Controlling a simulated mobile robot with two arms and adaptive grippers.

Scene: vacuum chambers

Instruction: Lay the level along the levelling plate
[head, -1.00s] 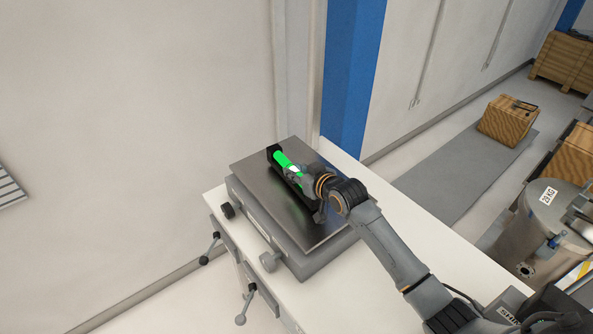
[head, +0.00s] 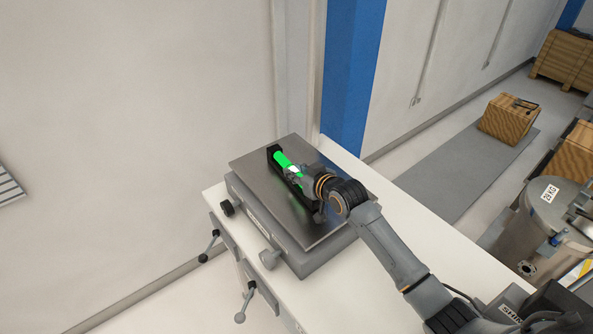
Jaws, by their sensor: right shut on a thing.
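The level (head: 281,159) is a dark bar with a bright green tube along it. It lies at or just over the top of the levelling plate (head: 256,173), a dark metal slab on a grey base with side knobs. The bar runs from the plate's back edge towards its right front side, roughly along the plate's length. My right gripper (head: 297,175) is over the middle of the bar and shut on it, hiding part of it. I cannot tell whether the bar touches the plate. My left gripper is not in view.
The plate stands on a white bench (head: 349,272), clear to the right and front. Clamp handles (head: 245,302) hang at the bench's left edge. A blue column (head: 351,75) and wall stand behind. A metal vessel (head: 549,230) and wooden crates (head: 507,119) are at the right.

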